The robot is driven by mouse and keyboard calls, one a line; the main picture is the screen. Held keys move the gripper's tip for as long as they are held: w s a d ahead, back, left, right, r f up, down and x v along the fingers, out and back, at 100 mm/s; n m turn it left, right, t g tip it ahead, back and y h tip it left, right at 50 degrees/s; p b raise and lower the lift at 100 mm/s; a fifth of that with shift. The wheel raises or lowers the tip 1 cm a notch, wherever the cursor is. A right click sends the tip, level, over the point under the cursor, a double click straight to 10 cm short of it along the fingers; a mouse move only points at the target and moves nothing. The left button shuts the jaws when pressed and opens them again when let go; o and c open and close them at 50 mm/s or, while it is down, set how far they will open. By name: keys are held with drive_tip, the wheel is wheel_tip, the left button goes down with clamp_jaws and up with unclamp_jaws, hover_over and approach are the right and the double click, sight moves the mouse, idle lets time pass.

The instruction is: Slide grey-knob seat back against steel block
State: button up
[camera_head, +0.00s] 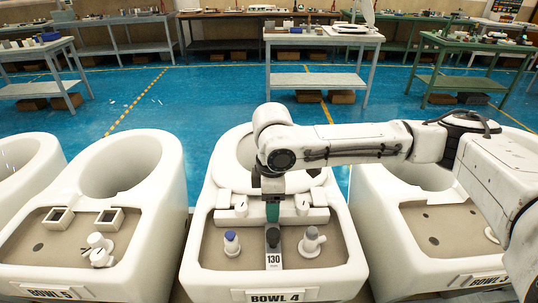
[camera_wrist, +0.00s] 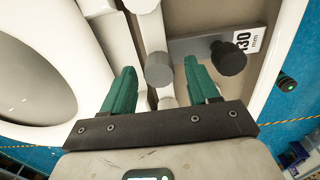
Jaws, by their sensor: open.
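In the head view a white post with a grey knob (camera_head: 312,240) stands at the right of the recessed tray of Bowl 4. A steel block (camera_head: 273,256) labelled 130, with a dark knob on top, lies at the tray's middle. In the wrist view the block (camera_wrist: 196,46) and its dark knob (camera_wrist: 229,58) are at the upper right, partly behind one finger. My gripper (camera_head: 272,211) is open over the back of the tray, behind the dark knob. In the wrist view a grey round knob (camera_wrist: 158,70) shows between its green fingers; contact cannot be told.
A blue-knob post (camera_head: 231,242) stands left in the tray. White raised blocks (camera_head: 230,216) line the tray's back, before the bowl opening. Bowl 5 (camera_head: 158,220) stands to the left and another bowl (camera_head: 400,270) to the right. Work tables (camera_head: 322,38) stand behind.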

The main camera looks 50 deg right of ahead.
drive_tip(key=shift+r+p, duration=2.45)
drive_tip(key=shift+r, duration=0.5)
drive_tip(key=shift+f, duration=0.1)
